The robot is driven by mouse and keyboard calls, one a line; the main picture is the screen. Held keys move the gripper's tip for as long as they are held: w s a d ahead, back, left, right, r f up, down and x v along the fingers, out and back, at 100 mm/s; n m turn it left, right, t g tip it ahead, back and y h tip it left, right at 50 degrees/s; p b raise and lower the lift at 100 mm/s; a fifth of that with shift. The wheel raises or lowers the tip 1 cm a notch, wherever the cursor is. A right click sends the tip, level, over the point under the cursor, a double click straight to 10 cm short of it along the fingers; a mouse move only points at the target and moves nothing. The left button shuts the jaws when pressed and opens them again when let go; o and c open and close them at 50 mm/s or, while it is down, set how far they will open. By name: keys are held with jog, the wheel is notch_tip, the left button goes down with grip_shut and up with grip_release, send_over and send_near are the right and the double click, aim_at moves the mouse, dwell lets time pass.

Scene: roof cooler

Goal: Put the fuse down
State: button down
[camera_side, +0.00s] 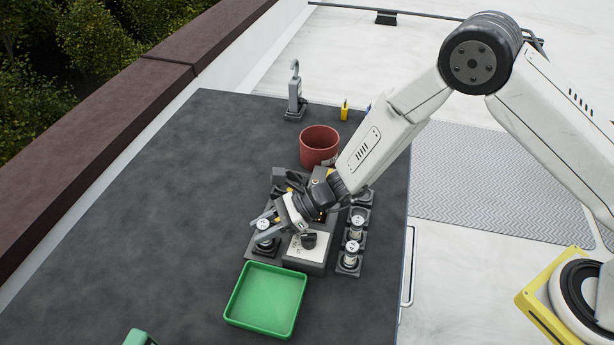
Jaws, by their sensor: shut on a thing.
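My gripper (262,229) reaches down from the right over the dark table and is shut on a small pale cylinder, which I take to be the fuse (264,239). The fuse is at a dark holder (266,251) left of a grey box with a black knob (306,252). The fingers partly hide it, and I cannot tell whether it touches the holder. Two similar fuses stand upright in a dark rack on the right, one behind (357,222) and one in front (351,250).
An empty green tray (232,316) lies in front of the holder. A red bin (319,145) stands behind my gripper. A grey clamp-like item (295,95) and a small yellow item (344,111) stand farther back. The table's left side (150,220) is clear.

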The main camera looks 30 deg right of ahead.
jog(key=shift+f, duration=0.45)
jog(key=shift+c, duration=1.9)
grip_release()
jog(key=shift+f, duration=0.1)
jog(key=shift+s+d+f, duration=0.1)
jog(key=shift+r, duration=0.35)
jog(key=shift+d+r, duration=0.25)
jog(key=shift+d, duration=0.05)
jog(key=v, duration=1.1)
jog(key=shift+r, duration=0.2)
